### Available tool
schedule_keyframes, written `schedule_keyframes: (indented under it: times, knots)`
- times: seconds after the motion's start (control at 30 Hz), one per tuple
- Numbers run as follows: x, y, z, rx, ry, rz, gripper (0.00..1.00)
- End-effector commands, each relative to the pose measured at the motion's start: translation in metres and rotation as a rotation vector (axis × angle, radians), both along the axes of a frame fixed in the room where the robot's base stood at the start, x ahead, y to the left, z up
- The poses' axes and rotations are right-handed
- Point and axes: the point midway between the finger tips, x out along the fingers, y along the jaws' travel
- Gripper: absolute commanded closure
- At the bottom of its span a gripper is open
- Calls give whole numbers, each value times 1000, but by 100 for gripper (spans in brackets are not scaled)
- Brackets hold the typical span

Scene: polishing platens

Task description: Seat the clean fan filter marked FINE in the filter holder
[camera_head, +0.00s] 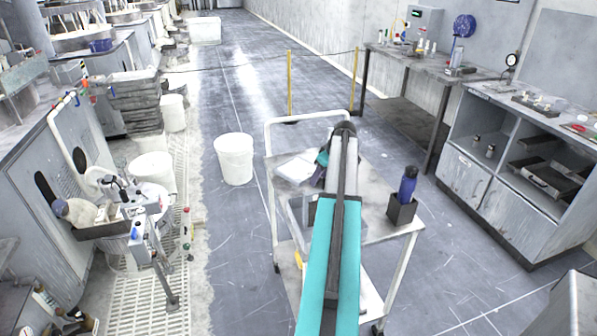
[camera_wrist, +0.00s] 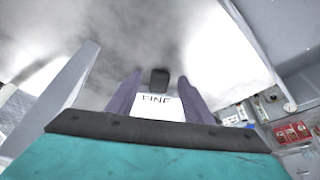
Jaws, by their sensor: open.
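A white piece marked FINE (camera_wrist: 157,106), which appears to be the fan filter, shows in the wrist view between the two purple fingers of my gripper (camera_wrist: 160,82). A dark block stands just beyond its label. The fingers are apart, one on each side; contact cannot be told. In the head view my gripper (camera_head: 322,166) is a small teal and purple shape at the far end of my arm, over the cart (camera_head: 376,228). My arm hides much of the cart, and I cannot make out the filter there. I cannot identify the filter holder with certainty.
A blue bottle (camera_head: 408,184) stands in a black holder at the cart's right. A white flat item (camera_head: 297,167) lies left of my gripper. A white bucket (camera_head: 234,158) is on the floor; benches line both sides. Open floor lies right of the cart.

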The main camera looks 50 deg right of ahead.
Motion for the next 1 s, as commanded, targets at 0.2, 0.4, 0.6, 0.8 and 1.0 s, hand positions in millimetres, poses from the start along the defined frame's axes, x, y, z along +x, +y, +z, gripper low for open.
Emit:
schedule_keyframes:
  times: [0.2, 0.4, 0.6, 0.8, 1.0]
  knots:
    - [0, 0, 0, 0, 0, 0, 53]
    - [-1, 0, 0, 0, 0, -1, 72]
    - [-1, 0, 0, 0, -1, -1, 100]
    - [-1, 0, 1, 0, -1, -1, 100]
    - [-1, -1, 6, -1, -1, -1, 100]
